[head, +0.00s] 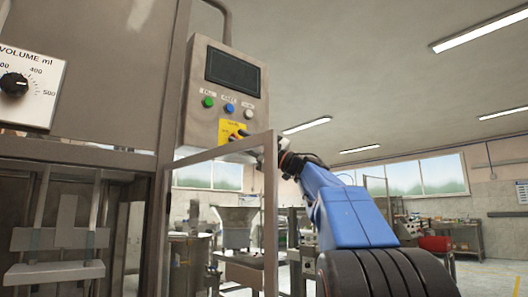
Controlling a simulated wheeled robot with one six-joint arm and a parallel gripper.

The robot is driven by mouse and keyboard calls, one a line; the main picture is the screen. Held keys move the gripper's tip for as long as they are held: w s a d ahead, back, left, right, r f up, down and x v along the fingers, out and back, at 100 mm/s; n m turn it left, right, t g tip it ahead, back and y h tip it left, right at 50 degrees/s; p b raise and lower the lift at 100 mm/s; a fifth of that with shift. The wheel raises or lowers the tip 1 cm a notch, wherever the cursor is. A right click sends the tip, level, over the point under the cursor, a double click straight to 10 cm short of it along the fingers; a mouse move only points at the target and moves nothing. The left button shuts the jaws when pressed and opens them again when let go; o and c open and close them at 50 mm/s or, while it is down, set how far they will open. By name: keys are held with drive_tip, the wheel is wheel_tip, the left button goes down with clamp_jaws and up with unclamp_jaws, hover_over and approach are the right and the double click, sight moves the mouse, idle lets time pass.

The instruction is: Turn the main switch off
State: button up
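The control box (196,112) hangs on the machine's upright. It has a dark screen, a row of green, blue and white buttons, and a yellow plate (228,127) below them. The main switch appears to be on this yellow plate; its knob is mostly hidden by my gripper, and its position cannot be read. My gripper (242,136) is at the lower right of the yellow plate, reaching in from the right. It is close to the switch or touching it. Its fingers are too small and overlapped to show whether they are open or shut.
A metal frame post (270,215) with a top bar stands just below and in front of the box. A volume dial (14,84) is on the machine at left. A steel hopper (236,220) and benches stand in the background.

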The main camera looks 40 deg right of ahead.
drive_tip(key=v, duration=1.6)
drive_tip(key=shift+s+d, duration=0.15)
drive_tip(key=shift+s, duration=0.1)
